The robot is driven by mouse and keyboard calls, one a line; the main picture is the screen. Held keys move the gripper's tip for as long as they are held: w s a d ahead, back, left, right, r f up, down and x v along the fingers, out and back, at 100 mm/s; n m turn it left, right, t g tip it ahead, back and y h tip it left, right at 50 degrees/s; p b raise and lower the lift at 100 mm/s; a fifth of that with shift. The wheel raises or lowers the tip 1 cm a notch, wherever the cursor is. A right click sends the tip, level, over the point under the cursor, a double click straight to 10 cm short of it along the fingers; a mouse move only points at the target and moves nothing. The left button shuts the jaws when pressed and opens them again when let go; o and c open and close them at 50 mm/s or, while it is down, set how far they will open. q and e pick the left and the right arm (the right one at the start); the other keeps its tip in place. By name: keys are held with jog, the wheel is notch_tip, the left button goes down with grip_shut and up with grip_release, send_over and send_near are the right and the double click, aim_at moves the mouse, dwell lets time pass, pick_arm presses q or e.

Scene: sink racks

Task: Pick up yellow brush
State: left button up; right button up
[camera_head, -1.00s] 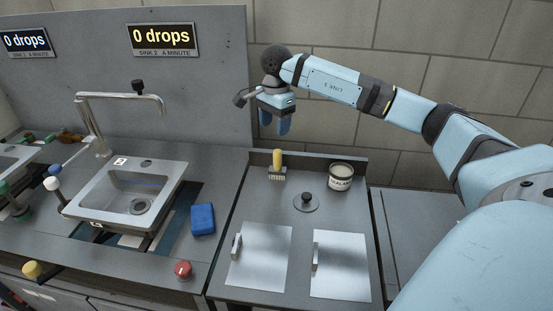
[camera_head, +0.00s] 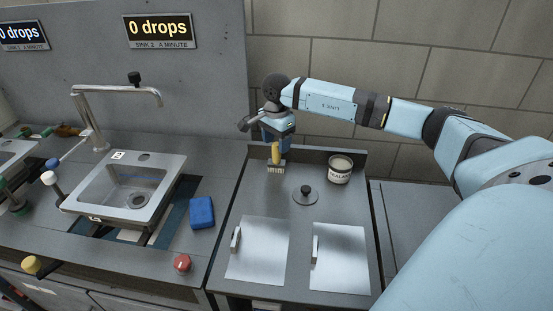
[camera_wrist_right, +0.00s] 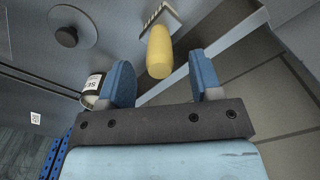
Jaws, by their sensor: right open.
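The yellow brush (camera_head: 276,155) stands upright on its bristles at the back left of the grey counter panel, handle up. My right gripper (camera_head: 273,139) is directly at the top of its handle, just behind it in the head view. In the right wrist view the yellow handle (camera_wrist_right: 159,52) points toward the gap between the two blue fingers of the right gripper (camera_wrist_right: 165,83). The fingers are apart and the handle is not gripped. The brush's pale bristles (camera_wrist_right: 160,14) show at the top of that view. My left gripper is not in view.
A sealant can (camera_head: 340,170) stands to the brush's right. A black-knobbed round lid (camera_head: 306,196) lies in front. A blue sponge (camera_head: 202,212) lies left, beside the sink (camera_head: 125,187). A low rim (camera_head: 315,153) runs behind the brush.

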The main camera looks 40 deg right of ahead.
aim_at(277, 158)
notch_tip(277, 158, down, 4)
jog(key=shift+r, duration=0.15)
jog(key=c, duration=1)
jog(key=shift+r, duration=0.15)
